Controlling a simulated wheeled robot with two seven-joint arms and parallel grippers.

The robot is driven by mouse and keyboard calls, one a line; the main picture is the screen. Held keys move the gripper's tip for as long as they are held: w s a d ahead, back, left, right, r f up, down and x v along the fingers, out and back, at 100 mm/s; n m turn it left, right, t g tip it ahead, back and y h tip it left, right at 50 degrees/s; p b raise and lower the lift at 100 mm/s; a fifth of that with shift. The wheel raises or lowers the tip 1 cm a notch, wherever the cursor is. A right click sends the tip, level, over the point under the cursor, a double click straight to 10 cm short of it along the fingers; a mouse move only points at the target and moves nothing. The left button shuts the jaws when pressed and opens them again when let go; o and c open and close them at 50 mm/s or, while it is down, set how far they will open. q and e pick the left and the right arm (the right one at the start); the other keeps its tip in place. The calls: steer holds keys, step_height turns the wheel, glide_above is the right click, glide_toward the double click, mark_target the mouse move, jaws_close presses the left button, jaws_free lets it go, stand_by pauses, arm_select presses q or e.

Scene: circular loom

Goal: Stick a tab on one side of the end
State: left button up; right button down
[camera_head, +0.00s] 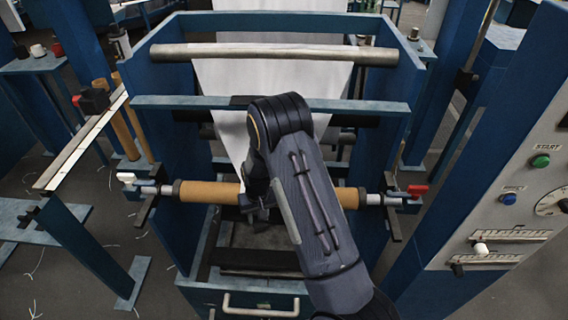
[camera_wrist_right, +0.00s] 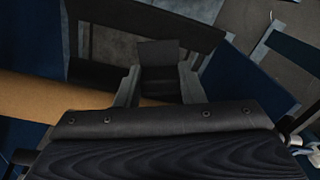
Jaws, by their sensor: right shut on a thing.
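White fabric (camera_head: 270,80) hangs in the loom frame behind the upper metal roller. Its lower part narrows towards the brown roll (camera_head: 208,191), where my right arm and gripper hide the end. My right gripper (camera_head: 262,208) is in front of the middle of this roll, pointing down. In the right wrist view its two fingers (camera_wrist_right: 158,80) are shut on a small dark flat piece, which looks like the tab (camera_wrist_right: 158,52). The brown roll also shows at the left of that view (camera_wrist_right: 50,103). Contact between tab and fabric cannot be made out. My left gripper is not in view.
The blue loom frame (camera_head: 270,103) surrounds the work area. The metal roller (camera_head: 275,53) crosses above. A white-handled clamp (camera_head: 127,178) and a red-handled clamp (camera_head: 417,190) flank the roll. A drawer handle (camera_head: 260,308) is below, and a control panel (camera_head: 520,195) is at right.

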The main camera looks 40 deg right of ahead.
steer(key=w+d+r+m, duration=0.2)
steer(key=d+r, duration=0.3)
steer(key=d, duration=0.3)
steer(key=w+d+r+m, duration=0.2)
steer(key=d+r, duration=0.3)
steer(key=d, duration=0.3)
steer(key=shift+h, duration=0.4)
steer(key=shift+w+d+f+b, duration=0.1)
steer(key=shift+w+f+b, duration=0.1)
steer(key=shift+f+b, duration=1.2)
steer(key=shift+w+d+f+b, duration=0.15)
steer(key=shift+f+b, duration=0.3)
steer(key=shift+f, duration=1.85)
steer(key=shift+r, duration=0.2)
steer(key=shift+a, duration=0.1)
steer(key=shift+s+a, duration=0.1)
steer(key=shift+s, duration=0.05)
steer(key=shift+f, duration=0.1)
steer(key=shift+f+b, duration=0.8)
steer(key=shift+f, duration=0.2)
steer(key=shift+f, duration=0.1)
